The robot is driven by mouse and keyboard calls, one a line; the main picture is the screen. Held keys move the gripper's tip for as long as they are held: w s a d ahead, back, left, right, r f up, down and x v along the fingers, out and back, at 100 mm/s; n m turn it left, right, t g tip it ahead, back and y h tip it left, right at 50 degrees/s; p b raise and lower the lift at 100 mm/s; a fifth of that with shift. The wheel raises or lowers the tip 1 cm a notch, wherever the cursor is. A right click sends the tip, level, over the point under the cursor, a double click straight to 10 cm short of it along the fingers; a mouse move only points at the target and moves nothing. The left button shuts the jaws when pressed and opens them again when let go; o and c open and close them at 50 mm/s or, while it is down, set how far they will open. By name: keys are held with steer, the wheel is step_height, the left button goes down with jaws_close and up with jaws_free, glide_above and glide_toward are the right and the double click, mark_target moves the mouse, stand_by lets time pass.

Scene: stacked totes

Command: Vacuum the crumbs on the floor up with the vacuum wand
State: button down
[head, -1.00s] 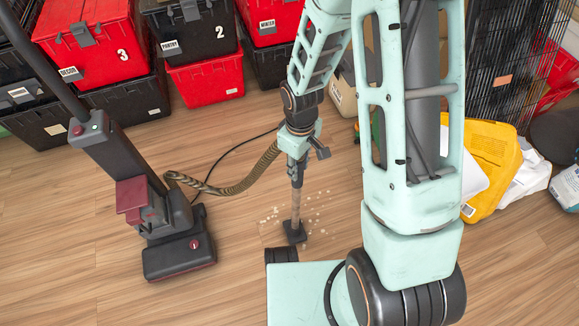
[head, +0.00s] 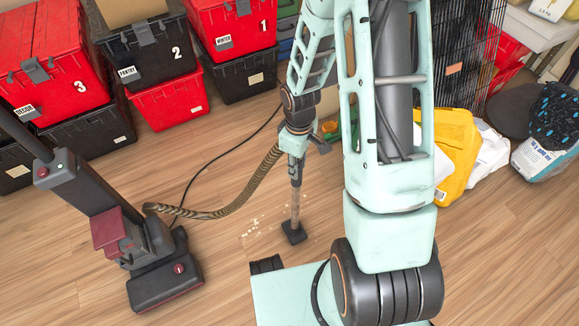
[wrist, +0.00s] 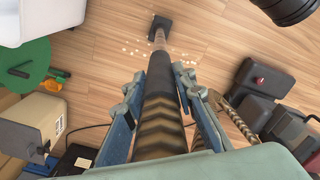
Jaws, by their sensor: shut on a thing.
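My gripper (head: 295,143) is shut on the vacuum wand (head: 296,200), which hangs down with its dark nozzle (head: 294,232) at the floor. In the wrist view, the wand runs between my fingers (wrist: 160,105) to the nozzle (wrist: 161,27). Pale crumbs (head: 256,226) lie on the wooden floor, mostly left of the nozzle and wand. In the wrist view, crumbs (wrist: 134,52) lie on both sides of the wand. A ribbed hose (head: 225,212) joins the wand to the dark upright vacuum (head: 150,250) at the left.
Stacked red and black totes (head: 147,55) stand at the back left. A yellow bag (head: 452,150) and a blue-white bag (head: 545,155) lie at the right, near a black wire cage (head: 448,50). A black cord (head: 215,162) crosses the floor. Open floor lies between vacuum and wand.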

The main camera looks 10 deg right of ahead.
steer(key=w+d+r+p, duration=0.1)
steer(key=d+r+p, duration=0.2)
steer(key=d+p, duration=0.1)
steer(key=shift+w+d+r, duration=0.25)
steer(key=shift+d, duration=0.1)
stand_by(0.5)
stand_by(0.4)
